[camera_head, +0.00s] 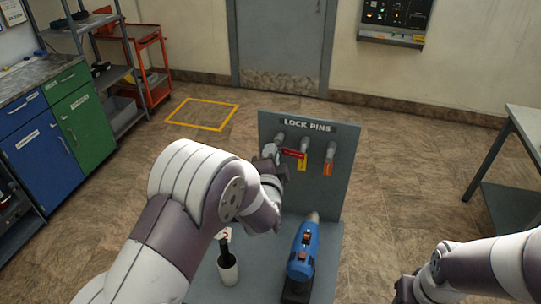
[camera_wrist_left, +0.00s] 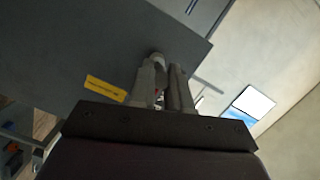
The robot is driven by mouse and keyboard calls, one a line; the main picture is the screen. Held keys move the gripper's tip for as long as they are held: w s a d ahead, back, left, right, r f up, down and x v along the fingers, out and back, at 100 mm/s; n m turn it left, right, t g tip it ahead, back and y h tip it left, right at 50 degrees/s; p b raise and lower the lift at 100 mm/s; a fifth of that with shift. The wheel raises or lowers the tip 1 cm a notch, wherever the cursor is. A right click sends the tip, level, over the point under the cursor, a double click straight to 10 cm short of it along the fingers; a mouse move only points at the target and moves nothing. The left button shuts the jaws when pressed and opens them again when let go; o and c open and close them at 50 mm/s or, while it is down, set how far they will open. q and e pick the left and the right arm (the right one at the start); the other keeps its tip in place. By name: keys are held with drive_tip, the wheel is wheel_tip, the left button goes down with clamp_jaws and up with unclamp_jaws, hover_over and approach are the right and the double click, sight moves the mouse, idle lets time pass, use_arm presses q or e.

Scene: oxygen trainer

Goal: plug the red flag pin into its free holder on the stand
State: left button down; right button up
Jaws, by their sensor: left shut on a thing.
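The upright grey stand panel (camera_head: 348,150) is labelled LOCK PINS and has a row of holders. The leftmost holder (camera_head: 279,137) is just above my left gripper (camera_head: 273,153), close to the panel. The red flag (camera_head: 294,153) sticks out right of that gripper, and the gripper is shut on its pin. In the left wrist view the fingers (camera_wrist_left: 170,85) are near the panel, with a little red between them and a round grey holder end (camera_wrist_left: 157,58) at their tips. Whether the pin is inside the holder is hidden.
A yellow flag (camera_head: 302,162) and an orange flag (camera_head: 327,168) hang from the neighbouring holders to the right. A blue tool (camera_head: 301,251) and a white cup with a black-handled item (camera_head: 228,268) stand on the base in front. A grey table (camera_head: 527,130) is at right.

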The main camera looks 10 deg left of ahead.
use_arm(q)
drive_tip(key=shift+d+r, duration=0.1)
idle(0.3)
drive_tip(key=shift+s+d+n+g+y+p, duration=0.2)
drive_tip(key=shift+n+g+y+p, duration=0.3)
drive_tip(key=shift+y+p, duration=0.45)
drive_tip(key=shift+a, duration=0.1)
idle(0.4)
drive_tip(key=shift+p, duration=0.3)
drive_tip(key=shift+n+y, duration=0.25)
drive_tip(key=shift+n, duration=0.05)
